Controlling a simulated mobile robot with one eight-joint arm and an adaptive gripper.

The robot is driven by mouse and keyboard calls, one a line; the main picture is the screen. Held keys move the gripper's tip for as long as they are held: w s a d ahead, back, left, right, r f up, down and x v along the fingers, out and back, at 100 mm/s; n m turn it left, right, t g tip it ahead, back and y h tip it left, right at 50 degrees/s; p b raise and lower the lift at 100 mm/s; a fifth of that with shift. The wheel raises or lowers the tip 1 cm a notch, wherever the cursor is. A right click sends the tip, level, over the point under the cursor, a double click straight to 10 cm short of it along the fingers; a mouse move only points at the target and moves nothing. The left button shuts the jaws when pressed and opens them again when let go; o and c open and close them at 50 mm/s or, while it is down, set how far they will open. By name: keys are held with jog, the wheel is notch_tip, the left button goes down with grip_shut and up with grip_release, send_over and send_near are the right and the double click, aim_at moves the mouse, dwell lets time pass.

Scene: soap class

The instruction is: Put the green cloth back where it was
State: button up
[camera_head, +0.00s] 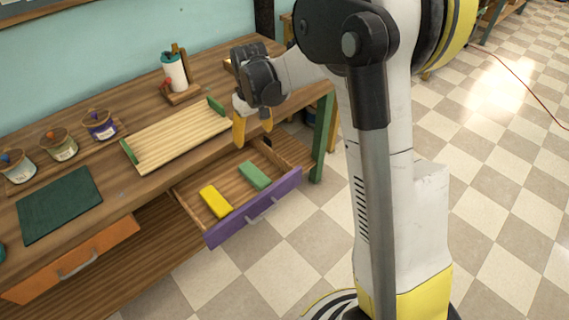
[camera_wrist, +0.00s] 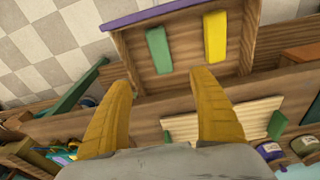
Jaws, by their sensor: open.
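A green cloth (camera_head: 254,175), a small folded block, lies in the open drawer (camera_head: 222,232) with the purple front. A yellow cloth (camera_head: 215,201) lies beside it, to the left and apart from it. In the wrist view the green cloth (camera_wrist: 159,50) and the yellow cloth (camera_wrist: 216,37) both lie beyond my fingertips. My gripper (camera_head: 253,134) hangs above the back of the drawer, near the table's front edge. Its yellow fingers are spread with nothing between them, also in the wrist view (camera_wrist: 160,78).
A slatted wooden tray (camera_head: 175,138) with green ends sits on the table behind the drawer. A dark green mat (camera_head: 58,205) lies at left, with several jars (camera_head: 60,146) behind it. A closed orange drawer (camera_head: 75,262) is at left.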

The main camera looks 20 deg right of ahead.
jog(key=s+r+t, duration=0.1)
jog(key=s+r, duration=0.5)
jog(key=r, duration=0.1)
jog(key=s+r+m+t, duration=0.1)
jog(key=s+r+t, duration=0.1)
jog(key=s, duration=0.8)
jog(key=s+r+m+t, duration=0.1)
jog(key=s+r+t, duration=0.1)
jog(key=s, duration=0.7)
jog(key=shift+s+r+m+t, duration=0.3)
jog(key=shift+s+r+m, duration=0.1)
jog(key=shift+r, duration=0.25)
